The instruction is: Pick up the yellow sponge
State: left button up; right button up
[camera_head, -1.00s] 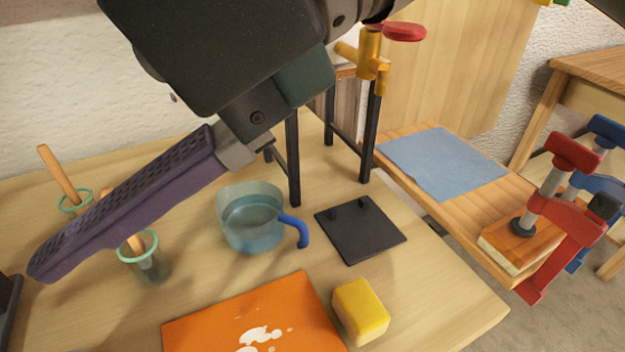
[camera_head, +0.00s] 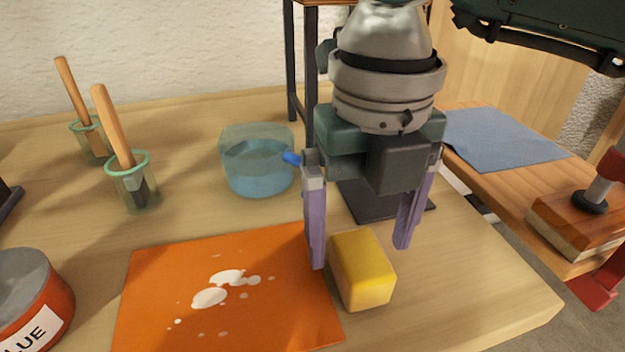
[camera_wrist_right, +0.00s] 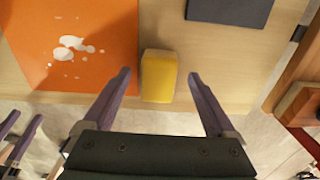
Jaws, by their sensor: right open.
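The yellow sponge (camera_head: 361,272) is a block on the wooden table, close to the right edge of the orange mat (camera_head: 150,275). In the head view my right gripper (camera_head: 360,257) points down with its two purple fingers apart. One fingertip shows by the sponge's left side and the other to its right, further back. The right wrist view shows the sponge (camera_wrist_right: 158,77) ahead of and between the open fingers (camera_wrist_right: 158,75), with nothing held. I cannot tell whether a finger touches it. My left gripper is not in the head view.
A clear cup of blue liquid (camera_head: 257,168) stands behind the mat. Jars with wooden-handled brushes (camera_head: 133,185) stand at left, and a glue can (camera_head: 30,300) at front left. A dark plate (camera_head: 365,200) lies behind the gripper. The table's edge is near the sponge's right.

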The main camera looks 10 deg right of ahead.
aim_at(359, 246)
jog(key=shift+a+f, duration=0.1)
jog(key=shift+f, duration=1.3)
jog(key=c, duration=1.4)
jog(key=shift+r, duration=0.1)
jog(key=shift+r, duration=0.6)
notch_tip(359, 246, up, 19)
jog(key=shift+f+p, duration=0.15)
jog(key=shift+p, duration=0.6)
